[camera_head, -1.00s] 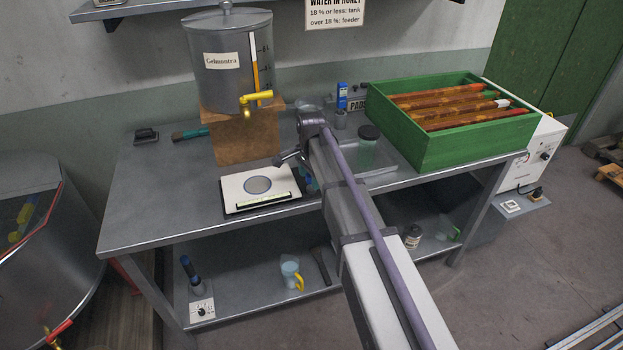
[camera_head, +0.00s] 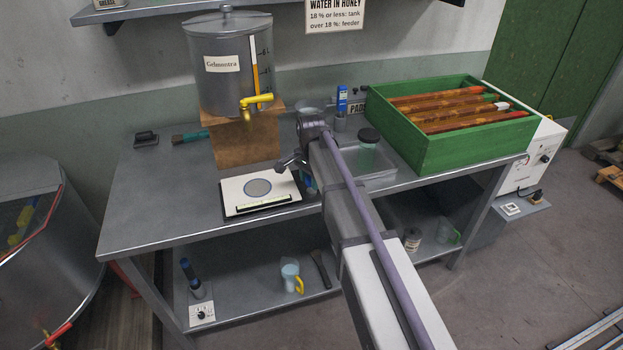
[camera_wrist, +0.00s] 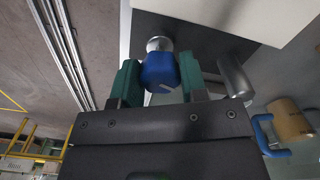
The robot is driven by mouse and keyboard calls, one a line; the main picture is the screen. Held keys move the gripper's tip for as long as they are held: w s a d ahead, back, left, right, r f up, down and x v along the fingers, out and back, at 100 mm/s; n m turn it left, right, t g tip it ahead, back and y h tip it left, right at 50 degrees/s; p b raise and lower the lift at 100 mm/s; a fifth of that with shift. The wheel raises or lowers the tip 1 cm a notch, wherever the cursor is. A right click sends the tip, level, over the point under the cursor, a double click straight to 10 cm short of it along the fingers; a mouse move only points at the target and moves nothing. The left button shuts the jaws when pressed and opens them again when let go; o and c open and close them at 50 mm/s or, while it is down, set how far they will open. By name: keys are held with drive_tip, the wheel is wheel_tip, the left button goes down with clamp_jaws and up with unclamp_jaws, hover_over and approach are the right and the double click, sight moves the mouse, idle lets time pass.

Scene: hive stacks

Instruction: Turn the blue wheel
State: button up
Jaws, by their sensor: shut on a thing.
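In the wrist view, the blue wheel (camera_wrist: 159,71) is a rounded blue knob with a pale mark on its face. It sits between the two green fingers of my gripper (camera_wrist: 158,82), which is shut on it. A round silvery end (camera_wrist: 159,44) shows just beyond the wheel, and a metal cylinder (camera_wrist: 236,76) lies close to the right finger.
A steel tank (camera_head: 228,75) with a yellow tap stands on a wooden block (camera_head: 235,143) behind the panel. The bench's left part (camera_head: 150,210) is mostly clear.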

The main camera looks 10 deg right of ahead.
drive_tip(key=shift+n, duration=2)
drive_tip(key=o, duration=0.9)
wheel_tip(320, 180, up, 11)
drive_tip(key=p, duration=1.1)
drive_tip(key=shift+f, duration=0.1)
